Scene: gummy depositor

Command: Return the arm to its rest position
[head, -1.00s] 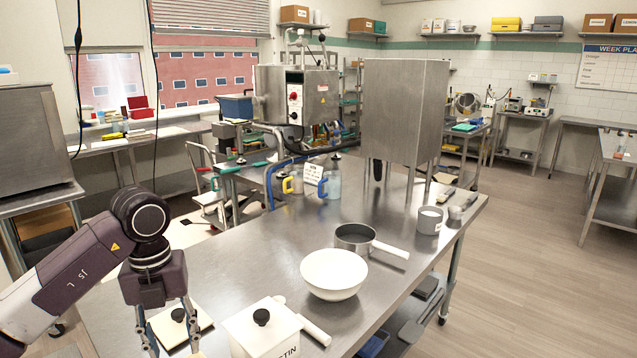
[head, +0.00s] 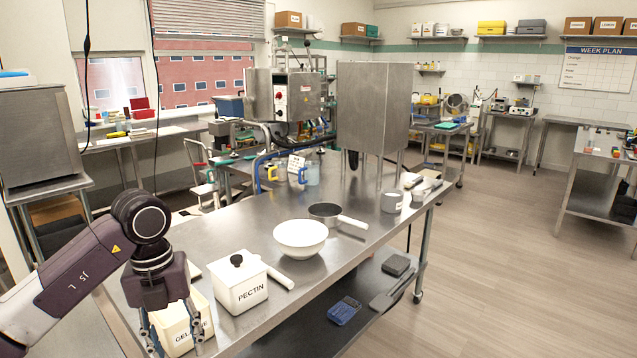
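My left gripper (head: 174,340) hangs at the lower left, fingers pointing down and spread apart. Behind and between the fingers is a cream box marked "GELA..." (head: 182,335), partly hidden by the gripper. I cannot tell whether the fingers touch it. A pale flat piece (head: 194,271) lies behind the gripper, mostly hidden. My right gripper is not in view.
On the steel table (head: 245,235) stand a white lidded PECTIN box (head: 240,292), a white scoop handle (head: 280,277), a white bowl (head: 300,239), a saucepan (head: 325,213) and a grey cup (head: 391,201). The lower shelf holds a blue item (head: 344,311). Floor at right is clear.

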